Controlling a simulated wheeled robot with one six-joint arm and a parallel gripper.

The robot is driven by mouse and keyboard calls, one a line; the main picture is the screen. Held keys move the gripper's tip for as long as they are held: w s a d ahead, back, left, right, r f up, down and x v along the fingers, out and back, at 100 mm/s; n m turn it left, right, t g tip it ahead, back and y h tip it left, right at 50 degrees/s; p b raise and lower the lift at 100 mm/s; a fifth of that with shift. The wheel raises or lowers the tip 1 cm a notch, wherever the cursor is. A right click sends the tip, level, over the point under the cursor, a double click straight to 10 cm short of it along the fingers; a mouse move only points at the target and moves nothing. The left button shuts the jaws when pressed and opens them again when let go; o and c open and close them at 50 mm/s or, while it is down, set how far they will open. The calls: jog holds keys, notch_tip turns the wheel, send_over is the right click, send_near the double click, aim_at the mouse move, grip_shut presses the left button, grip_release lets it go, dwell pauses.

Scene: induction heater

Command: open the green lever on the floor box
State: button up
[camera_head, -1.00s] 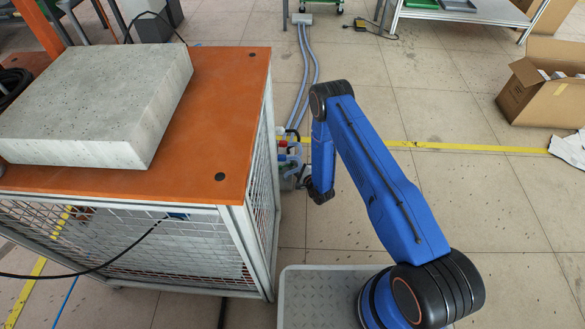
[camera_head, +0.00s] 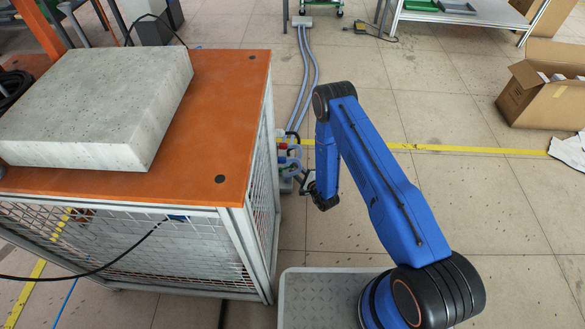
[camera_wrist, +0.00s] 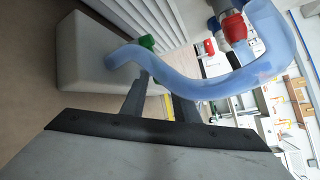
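The floor box (camera_wrist: 85,65) is a pale block on the floor in the wrist view. The small green lever (camera_wrist: 147,43) shows at its right edge, just beyond the left finger's tip. My gripper (camera_wrist: 162,88) looks open, with a gap between its two dark fingers and nothing visibly held. A translucent blue hose crosses in front of the fingers and hides part of their tips, so I cannot tell whether they touch the lever. In the head view my gripper (camera_head: 304,181) is low beside the cage cart, near the partly hidden box (camera_head: 285,186).
The blue hose (camera_wrist: 200,86) curves up to a red fitting (camera_wrist: 233,27). The orange-topped cage cart (camera_head: 225,120) with a concrete block (camera_head: 100,100) stands close on the left. Open floor lies to the right, with a cardboard box (camera_head: 545,90) farther off.

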jog(key=v, duration=1.4)
jog(key=shift+s, duration=0.2)
jog(key=shift+d+r, duration=0.1)
